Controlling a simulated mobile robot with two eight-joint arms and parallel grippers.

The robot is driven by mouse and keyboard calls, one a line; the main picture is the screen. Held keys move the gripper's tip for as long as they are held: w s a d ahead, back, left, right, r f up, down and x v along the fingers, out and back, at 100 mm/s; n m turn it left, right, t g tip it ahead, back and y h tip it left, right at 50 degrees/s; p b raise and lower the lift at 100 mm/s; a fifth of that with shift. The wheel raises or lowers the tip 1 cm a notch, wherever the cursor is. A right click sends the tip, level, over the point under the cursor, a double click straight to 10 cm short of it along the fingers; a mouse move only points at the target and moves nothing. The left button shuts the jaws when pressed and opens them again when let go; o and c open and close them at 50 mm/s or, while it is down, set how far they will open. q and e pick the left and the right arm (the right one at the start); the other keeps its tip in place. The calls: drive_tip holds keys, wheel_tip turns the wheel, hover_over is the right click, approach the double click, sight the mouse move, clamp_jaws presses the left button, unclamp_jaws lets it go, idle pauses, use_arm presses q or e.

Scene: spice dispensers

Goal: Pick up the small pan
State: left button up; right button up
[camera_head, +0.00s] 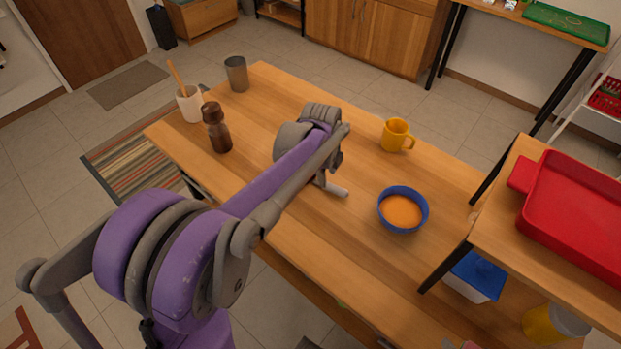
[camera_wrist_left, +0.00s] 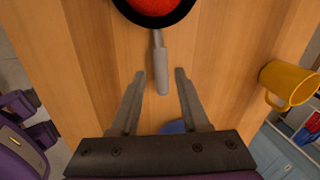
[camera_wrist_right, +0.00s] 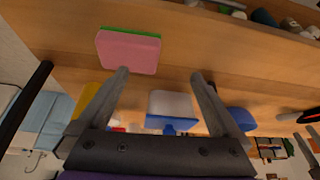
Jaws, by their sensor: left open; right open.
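The small pan shows in the left wrist view as a dark round rim (camera_wrist_left: 154,22) with red contents and a grey handle (camera_wrist_left: 162,72). My left gripper (camera_wrist_left: 160,75) is open, with its fingers on either side of the handle and apart from it. In the head view my left arm hides the pan's bowl, and only the end of the handle (camera_head: 336,190) shows on the wooden table (camera_head: 290,235). My right gripper (camera_wrist_right: 160,74) is open and empty in the right wrist view, facing a pink and green sponge (camera_wrist_right: 129,51).
A blue bowl (camera_head: 402,225) with orange contents and a yellow mug (camera_head: 395,135) stand right of the pan. A brown shaker (camera_head: 217,130), a white cup (camera_head: 190,104) and a grey cup (camera_head: 236,74) stand left. A raised shelf holds a red tray (camera_head: 580,215).

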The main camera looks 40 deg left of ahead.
sight(329, 185)
use_arm(q)
drive_tip(key=shift+w+f, duration=0.2)
drive_tip(key=shift+f, duration=0.8)
drive_tip(key=shift+w+f, duration=0.25)
drive_tip(key=shift+f, duration=0.8)
drive_tip(key=shift+w+f, duration=0.2)
drive_tip(key=shift+f, duration=0.8)
clamp_jaws()
